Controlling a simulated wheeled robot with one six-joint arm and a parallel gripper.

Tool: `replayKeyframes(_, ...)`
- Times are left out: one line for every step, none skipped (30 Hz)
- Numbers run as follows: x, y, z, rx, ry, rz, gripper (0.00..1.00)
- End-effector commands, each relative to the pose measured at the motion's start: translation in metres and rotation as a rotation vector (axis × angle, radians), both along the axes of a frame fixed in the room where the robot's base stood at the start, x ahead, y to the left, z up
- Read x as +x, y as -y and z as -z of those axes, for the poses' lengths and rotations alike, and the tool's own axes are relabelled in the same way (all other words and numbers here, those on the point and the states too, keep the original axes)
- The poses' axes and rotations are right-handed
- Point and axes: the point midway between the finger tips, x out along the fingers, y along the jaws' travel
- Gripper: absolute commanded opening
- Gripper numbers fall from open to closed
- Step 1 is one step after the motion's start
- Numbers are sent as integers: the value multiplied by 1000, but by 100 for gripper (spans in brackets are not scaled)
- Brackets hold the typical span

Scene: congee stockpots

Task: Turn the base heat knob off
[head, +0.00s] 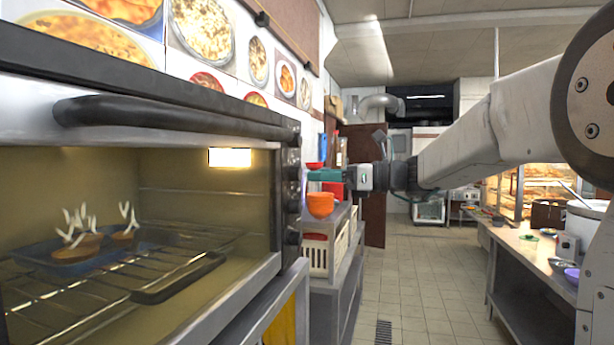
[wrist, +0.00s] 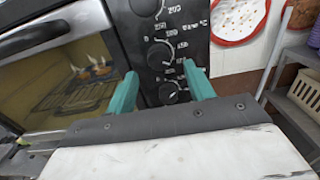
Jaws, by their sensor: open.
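In the wrist view, these are a top knob (wrist: 145,6), a middle knob (wrist: 160,54) and a bottom knob (wrist: 170,92). The labels are too small to read, so I cannot tell which one is the base heat knob. My gripper (wrist: 159,69) is open, its teal fingers pointing at the panel with the middle and bottom knobs showing between them. In the head view, my gripper (head: 312,175) is just right of the panel's edge, apparently empty.
The lit oven (head: 150,215) has a dark handle (head: 170,115) and holds a blue tray (head: 70,250) on a rack. An orange bowl (head: 320,205) stands on a shelf behind my gripper. The tiled aisle floor (head: 425,280) is clear; a counter (head: 530,250) runs along the right.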

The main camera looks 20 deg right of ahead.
Motion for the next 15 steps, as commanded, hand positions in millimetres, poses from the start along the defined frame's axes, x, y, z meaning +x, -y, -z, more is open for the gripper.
replayKeyframes(5,-9,0,0,0,-5,53)
replayKeyframes(8,-12,0,0,0,-4,53)
replayKeyframes(11,-17,0,0,0,-4,53)
replayKeyframes(13,-20,0,0,0,-4,53)
replayKeyframes(15,-23,0,0,0,-3,53)
replayKeyframes(18,-26,0,-1,0,-2,53)
replayKeyframes(20,-28,0,-1,0,-2,53)
replayKeyframes(21,-29,0,-1,0,-2,53)
replayKeyframes(22,-31,0,-1,0,-2,53)
replayKeyframes(23,-32,0,-1,0,-1,53)
replayKeyframes(23,-32,0,-1,0,-1,53)
replayKeyframes(24,-33,0,-1,0,-1,53)
replayKeyframes(24,-33,0,-1,0,0,53)
replayKeyframes(24,-33,0,-1,0,0,53)
replayKeyframes(24,-33,0,-2,1,0,53)
